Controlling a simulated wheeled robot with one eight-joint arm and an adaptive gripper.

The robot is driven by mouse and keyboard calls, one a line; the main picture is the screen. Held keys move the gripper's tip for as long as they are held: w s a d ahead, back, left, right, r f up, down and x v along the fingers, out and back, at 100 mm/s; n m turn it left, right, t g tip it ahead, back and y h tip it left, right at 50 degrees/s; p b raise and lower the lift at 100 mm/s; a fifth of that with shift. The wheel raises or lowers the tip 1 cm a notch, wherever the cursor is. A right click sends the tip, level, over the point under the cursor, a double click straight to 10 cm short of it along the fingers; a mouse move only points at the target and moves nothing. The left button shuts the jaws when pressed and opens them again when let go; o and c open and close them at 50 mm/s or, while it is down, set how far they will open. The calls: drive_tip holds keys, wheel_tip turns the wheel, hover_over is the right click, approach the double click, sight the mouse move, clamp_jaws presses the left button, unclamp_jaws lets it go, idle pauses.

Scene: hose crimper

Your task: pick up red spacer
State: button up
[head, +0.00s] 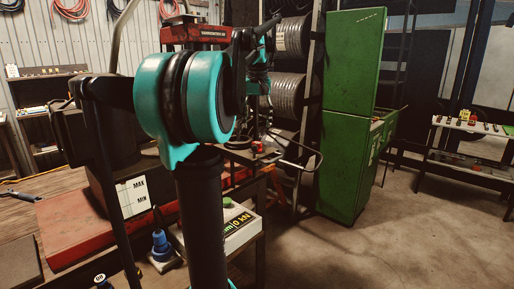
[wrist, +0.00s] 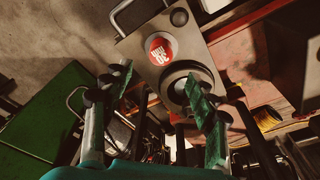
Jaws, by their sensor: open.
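The red spacer (wrist: 161,48) is a round red disc with white lettering that appears upside down in the wrist view. It lies on a grey plate (wrist: 203,55) with round openings or discs around it. My gripper (wrist: 158,84) is open, its two green-padded fingers spread wide, with nothing held between them. In the wrist view the spacer shows just above the gap between the fingertips, and its exact distance from them is unclear. In the head view a small red thing, likely the spacer (head: 258,147), shows below my arm's far end.
A tall green cabinet (head: 348,110) stands right of the spacer's stand. Hose reels (head: 287,92) hang behind. A workbench with a red base plate (head: 85,220) is at left. A parts table (head: 470,140) stands far right. Open floor lies at front right.

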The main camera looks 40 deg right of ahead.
sight(257, 143)
drive_tip(key=shift+w+d+f, duration=0.15)
drive_tip(key=shift+w+f, duration=0.05)
drive_tip(key=shift+f, duration=1.65)
drive_tip(key=shift+w+d+f, duration=0.1)
drive_tip(key=shift+w+f, duration=0.05)
drive_tip(key=shift+f, duration=1.7)
clamp_jaws()
